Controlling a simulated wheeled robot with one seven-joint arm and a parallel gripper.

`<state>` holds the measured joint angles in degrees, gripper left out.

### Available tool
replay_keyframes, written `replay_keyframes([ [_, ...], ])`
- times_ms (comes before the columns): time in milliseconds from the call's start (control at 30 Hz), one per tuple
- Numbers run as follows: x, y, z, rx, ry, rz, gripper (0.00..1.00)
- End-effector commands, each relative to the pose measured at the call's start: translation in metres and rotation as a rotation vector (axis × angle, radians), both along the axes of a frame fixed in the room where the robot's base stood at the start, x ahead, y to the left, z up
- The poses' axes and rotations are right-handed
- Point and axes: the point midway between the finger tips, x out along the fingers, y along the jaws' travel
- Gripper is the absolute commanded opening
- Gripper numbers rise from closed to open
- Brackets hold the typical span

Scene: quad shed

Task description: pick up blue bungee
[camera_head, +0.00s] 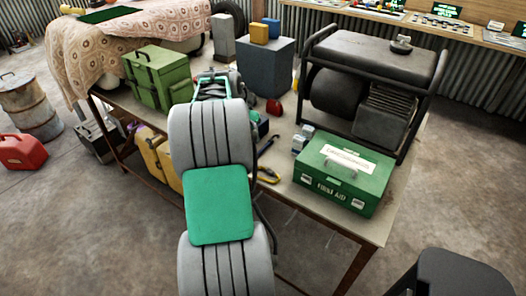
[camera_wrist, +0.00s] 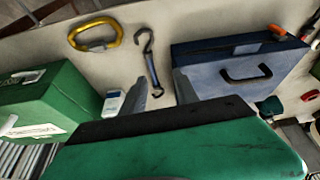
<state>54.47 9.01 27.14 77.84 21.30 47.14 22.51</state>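The blue bungee lies on the workbench, a short blue strap with a dark metal hook. In the wrist view the blue bungee (camera_wrist: 153,70) is ahead of my gripper, its hook pointing to the top of the picture. In the head view the bungee (camera_head: 267,145) is a small dark strip just right of my arm. My gripper (camera_wrist: 158,83) shows two grey fingers set apart, with the bungee's lower end appearing between them. I cannot tell how far above it they are. My arm hides the fingers in the head view.
A yellow carabiner (camera_wrist: 95,34) lies beside the bungee. A blue toolbox (camera_wrist: 222,82) stands close on its other side. The green first aid box (camera_head: 345,173) and a black-framed generator (camera_head: 372,85) stand at the bench's right. A green case (camera_head: 155,78) stands at left.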

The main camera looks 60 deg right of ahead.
Motion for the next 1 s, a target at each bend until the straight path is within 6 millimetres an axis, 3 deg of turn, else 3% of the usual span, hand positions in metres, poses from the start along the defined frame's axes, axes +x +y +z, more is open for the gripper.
replay_keyframes([
  [100,-0.02,-0.023,-0.013,-0.006,-0.001,-0.071,0.36],
  [533,-0.028,-0.049,-0.072,-0.008,-0.002,-0.072,0.36],
  [800,-0.028,-0.051,-0.078,-0.01,-0.003,-0.069,0.36],
  [1000,-0.027,-0.05,-0.077,-0.01,-0.003,-0.069,0.19],
])
